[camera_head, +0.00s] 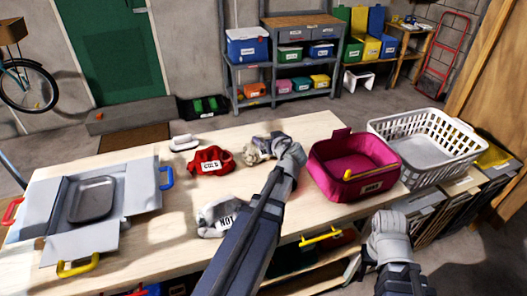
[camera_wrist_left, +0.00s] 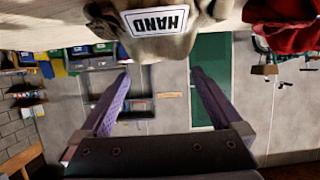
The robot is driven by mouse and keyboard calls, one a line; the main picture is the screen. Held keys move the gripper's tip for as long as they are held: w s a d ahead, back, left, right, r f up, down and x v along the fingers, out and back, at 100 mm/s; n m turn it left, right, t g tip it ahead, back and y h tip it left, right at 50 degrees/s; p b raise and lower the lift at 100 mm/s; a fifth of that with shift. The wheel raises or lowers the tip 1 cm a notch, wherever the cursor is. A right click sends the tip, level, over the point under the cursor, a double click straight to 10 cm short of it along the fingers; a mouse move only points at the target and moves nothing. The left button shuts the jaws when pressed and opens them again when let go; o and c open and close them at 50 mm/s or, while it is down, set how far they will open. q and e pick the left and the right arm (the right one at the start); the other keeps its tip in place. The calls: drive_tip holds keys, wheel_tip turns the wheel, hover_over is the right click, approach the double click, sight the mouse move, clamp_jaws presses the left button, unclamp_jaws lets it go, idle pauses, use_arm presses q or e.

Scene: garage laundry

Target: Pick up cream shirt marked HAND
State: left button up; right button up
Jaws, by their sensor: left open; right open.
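The cream shirt marked HAND (camera_head: 256,152) lies crumpled on the wooden table, towards its far side. In the left wrist view the shirt (camera_wrist_left: 157,40) is at the top edge, its HAND label reading upside down. My left gripper (camera_head: 287,153) is at the shirt's right side and partly hides it in the head view. In the left wrist view its two fingers (camera_wrist_left: 160,85) are spread apart with nothing between them. I cannot tell whether it touches the shirt. My right gripper (camera_head: 388,228) is open and empty, in front of the table's right part.
A red cloth (camera_head: 208,161) and a whitish labelled cloth (camera_head: 213,218) lie on the table. A magenta bin (camera_head: 340,180) stands close right of my left gripper, with a white basket (camera_head: 445,154) beyond. A grey box with a tray (camera_head: 130,207) is at left.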

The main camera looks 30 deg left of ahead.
sight(264, 136)
use_arm(q)
drive_tip(key=shift+w+a+f+b, duration=0.3)
drive_tip(key=shift+a+f+b, duration=0.05)
drive_tip(key=shift+f, duration=0.05)
drive_tip(key=b+x, duration=0.2)
drive_tip(key=x, duration=0.2)
drive_tip(key=shift+f, duration=0.25)
drive_tip(key=shift+r, duration=0.1)
drive_tip(key=shift+c, duration=0.2)
clamp_jaws()
